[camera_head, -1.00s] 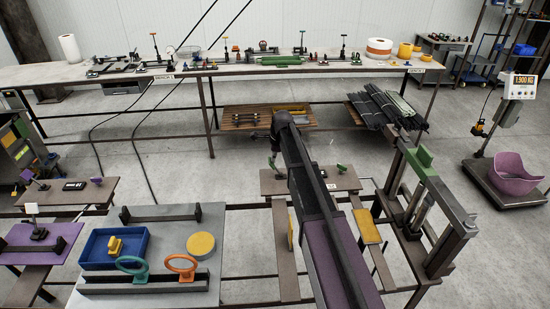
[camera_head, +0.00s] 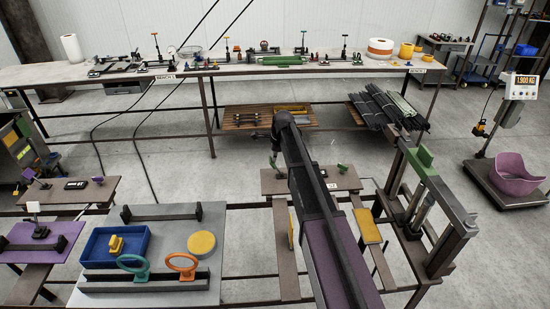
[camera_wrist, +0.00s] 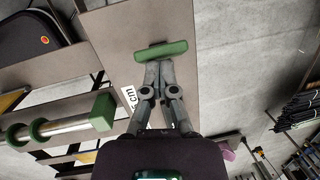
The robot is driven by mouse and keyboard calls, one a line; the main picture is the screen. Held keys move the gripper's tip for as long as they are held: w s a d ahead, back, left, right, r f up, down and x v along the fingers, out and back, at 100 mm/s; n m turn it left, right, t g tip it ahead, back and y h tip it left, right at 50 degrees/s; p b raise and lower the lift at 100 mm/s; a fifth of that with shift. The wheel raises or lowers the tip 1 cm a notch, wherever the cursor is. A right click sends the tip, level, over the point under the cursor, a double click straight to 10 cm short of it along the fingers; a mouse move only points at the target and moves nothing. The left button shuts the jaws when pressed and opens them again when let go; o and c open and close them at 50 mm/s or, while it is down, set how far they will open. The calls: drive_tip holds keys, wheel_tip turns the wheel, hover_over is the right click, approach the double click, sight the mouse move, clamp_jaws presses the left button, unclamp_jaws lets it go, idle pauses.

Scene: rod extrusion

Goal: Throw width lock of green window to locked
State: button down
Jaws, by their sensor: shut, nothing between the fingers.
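In the wrist view my gripper (camera_wrist: 158,68) is shut and empty. Its fingertips are right at a green bar-shaped handle (camera_wrist: 161,50) that lies across them; I cannot tell if they touch. The handle sits over a brown plate (camera_wrist: 115,35) with a white "5 cm" label (camera_wrist: 128,96) beside my fingers. In the head view a small green part (camera_head: 273,160) shows by my gripper, at the left end of the brown plate (camera_head: 300,184). A second green knob (camera_head: 342,168) stands at its right end. My arm hides part of the plate. The lock's marked positions cannot be read.
A metal frame with a green block (camera_head: 425,156) stands to the right. In the wrist view a green-ended silver cylinder (camera_wrist: 70,124) lies left of my gripper. A grey board with a blue tray (camera_head: 98,262) and ring handles is at the front left. Floor shows between the benches.

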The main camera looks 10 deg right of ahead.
sight(276, 168)
drive_tip(key=shift+a+r, duration=0.15)
drive_tip(key=shift+r+p, duration=0.75)
drive_tip(key=shift+p, duration=0.15)
wheel_tip(276, 168, up, 8)
drive_tip(key=s+p, duration=0.1)
drive_tip(key=p, duration=0.7)
drive_tip(key=shift+s+d, duration=0.2)
drive_tip(key=shift+d, duration=0.1)
